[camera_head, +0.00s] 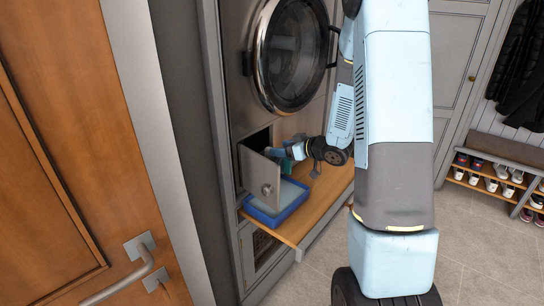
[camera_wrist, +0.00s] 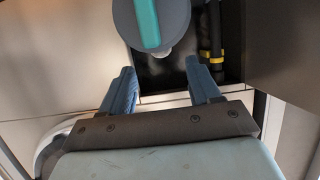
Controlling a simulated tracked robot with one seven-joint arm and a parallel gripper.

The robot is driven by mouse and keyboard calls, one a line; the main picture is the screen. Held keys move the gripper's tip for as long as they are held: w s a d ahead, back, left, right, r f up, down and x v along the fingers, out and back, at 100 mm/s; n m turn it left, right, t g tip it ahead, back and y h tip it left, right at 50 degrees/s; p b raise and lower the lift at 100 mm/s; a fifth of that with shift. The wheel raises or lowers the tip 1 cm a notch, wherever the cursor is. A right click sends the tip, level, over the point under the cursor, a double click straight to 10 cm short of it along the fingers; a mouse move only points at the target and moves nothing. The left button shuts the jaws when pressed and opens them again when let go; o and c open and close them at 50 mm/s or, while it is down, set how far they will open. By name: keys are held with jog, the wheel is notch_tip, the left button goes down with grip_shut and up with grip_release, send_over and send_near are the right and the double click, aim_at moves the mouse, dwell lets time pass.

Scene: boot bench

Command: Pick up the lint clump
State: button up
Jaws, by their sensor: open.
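My gripper (camera_wrist: 158,72) is open in the wrist view, its two blue fingers apart with nothing held between them. The fingertips point at a dark opening (camera_wrist: 165,82) below a round grey filter cap (camera_wrist: 177,32) with a teal grip bar. I cannot clearly make out the lint clump; the inside of the opening is dark, with only a faint greyish patch. In the head view my gripper (camera_head: 288,151) is at the open hatch low on the machine, partly behind the hatch door (camera_head: 259,178).
A blue tray (camera_head: 278,218) lies on the pull-out wooden shelf (camera_head: 295,230) below the hatch. A black hose (camera_wrist: 215,30) with yellow bands is right of the cap. The washing machine door (camera_head: 294,50) is above. A wooden door (camera_head: 85,150) stands left; a shoe rack (camera_head: 492,180) stands right.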

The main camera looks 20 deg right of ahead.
aim_at(269, 147)
jog(key=shift+x, duration=3.3)
jog(key=shift+s+a, duration=0.1)
jog(key=c, duration=1)
